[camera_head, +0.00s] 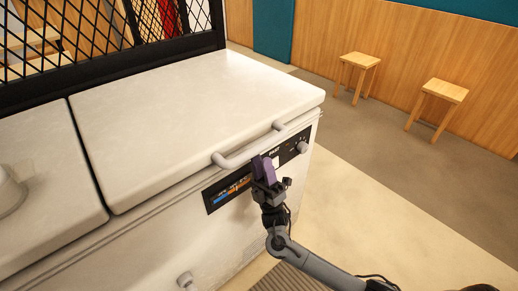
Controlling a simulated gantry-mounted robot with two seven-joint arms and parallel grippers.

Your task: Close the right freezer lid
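The white right freezer lid (190,110) lies down flat over the right half of the chest freezer (230,225). I see no clear gap along its front edge. Its white bar handle (248,149) sticks out at the front right. My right gripper (264,166) has purple fingers that look shut, side by side with nothing seen between them. It stands just below and in front of the handle, before the dark control panel (229,190). I cannot tell whether it touches the freezer. My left gripper is out of view.
The left freezer lid (50,180) lies beside it, with a white rounded part (10,190) on it. A black mesh partition (110,45) stands behind the freezer. Two wooden stools (444,92) stand by the far wall. The floor right of the freezer is clear.

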